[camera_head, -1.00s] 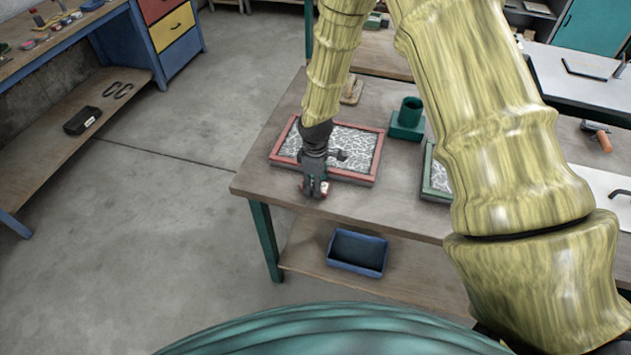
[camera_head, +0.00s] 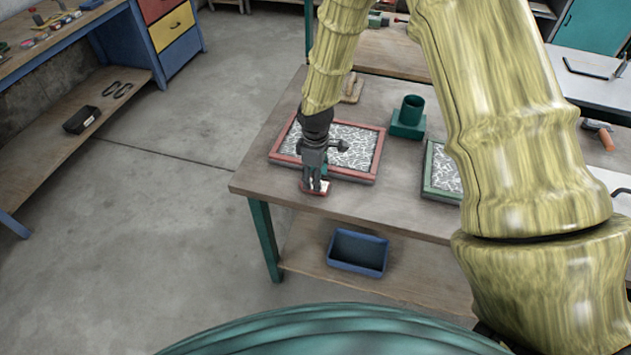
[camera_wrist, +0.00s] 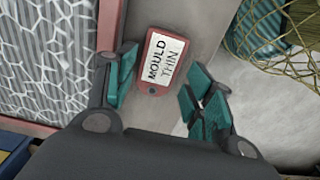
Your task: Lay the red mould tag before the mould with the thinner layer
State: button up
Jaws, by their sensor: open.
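The red mould tag (camera_wrist: 160,62), with a white label reading "MOULD THIN", lies on the table in front of the red-framed mould (camera_head: 372,160). It also shows small in the head view (camera_head: 313,188). My gripper (camera_wrist: 160,85) is open just above the tag, its teal-padded fingers on either side; I see no finger closed on it. The red-framed mould holds a white fibre web over grey and shows in part in the wrist view (camera_wrist: 50,60). The green-framed mould (camera_head: 430,172) stands to the right, partly hidden by my arm.
A green cup on a block (camera_head: 409,118) stands between and behind the moulds. A blue tray (camera_head: 358,252) sits on the shelf below. The table's front edge is close to the tag. Bare tabletop (camera_head: 395,205) lies between the moulds at the front.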

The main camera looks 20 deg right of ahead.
notch_tip(320, 180, up, 9)
jog(key=b, duration=0.3)
jog(key=shift+r, duration=0.2)
dwell(0.4)
